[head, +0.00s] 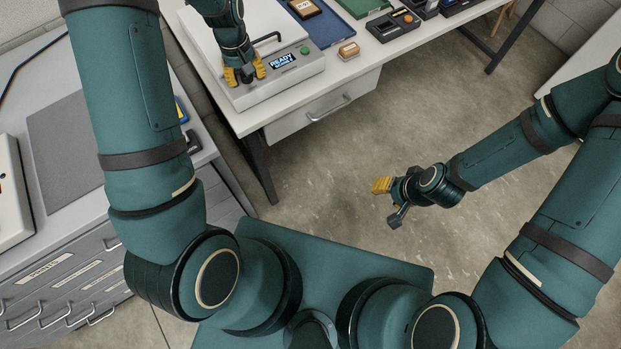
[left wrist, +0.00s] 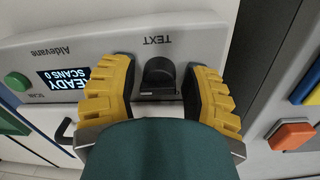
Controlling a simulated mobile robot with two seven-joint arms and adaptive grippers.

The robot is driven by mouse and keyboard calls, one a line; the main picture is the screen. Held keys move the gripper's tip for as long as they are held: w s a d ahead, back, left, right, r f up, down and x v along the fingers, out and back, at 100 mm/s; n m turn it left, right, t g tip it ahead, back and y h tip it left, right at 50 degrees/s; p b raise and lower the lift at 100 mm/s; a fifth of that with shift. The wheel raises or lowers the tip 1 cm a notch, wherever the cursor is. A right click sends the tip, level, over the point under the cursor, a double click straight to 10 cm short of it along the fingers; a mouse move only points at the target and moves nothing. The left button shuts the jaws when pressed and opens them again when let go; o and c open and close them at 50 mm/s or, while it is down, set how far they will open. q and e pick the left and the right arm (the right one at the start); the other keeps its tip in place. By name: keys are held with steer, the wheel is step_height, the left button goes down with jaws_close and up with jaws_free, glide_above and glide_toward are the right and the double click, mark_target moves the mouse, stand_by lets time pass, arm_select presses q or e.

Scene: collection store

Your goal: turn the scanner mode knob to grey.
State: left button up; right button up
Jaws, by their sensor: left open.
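The scanner (head: 281,88) is a pale, flat machine on the white table, with a lit READY display (head: 283,60) and a green button (head: 305,50). Its black mode knob (left wrist: 158,72) shows in the left wrist view, where the scanner front appears upside down. The word TEXT is printed beside the knob; no grey mark is readable. My left gripper (head: 244,74) is at the scanner's front left corner. Its yellow fingers are open, one on each side of the knob, with small gaps apparent. My right gripper (head: 388,196) hangs over the floor, away from the table.
A blue tray (head: 325,27) lies behind. A grey drawer cabinet (head: 60,285) with a mat stands at left. The floor in the middle is clear.

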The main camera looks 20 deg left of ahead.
arm_select(q)
steer(key=m+b, duration=0.1)
steer(key=m, duration=0.3)
steer(key=shift+b, duration=0.35)
step_height(320, 180, up, 14)
steer(key=p, duration=0.4)
steer(key=s+d+f+m+h+b, duration=0.1)
steer(key=s+d+f, duration=0.1)
steer(key=d+f, duration=0.45)
steer(key=s+d+f+h+b, duration=0.15)
steer(key=d+f, duration=0.25)
steer(key=f, duration=0.6)
steer(key=s+d+f+t+h, duration=0.1)
steer(key=s+d+f, duration=0.9)
steer(key=s, duration=0.3)
steer(key=shift+s+d+f+b, duration=0.2)
steer(key=shift+d+f+b, duration=0.2)
steer(key=shift+d, duration=0.35)
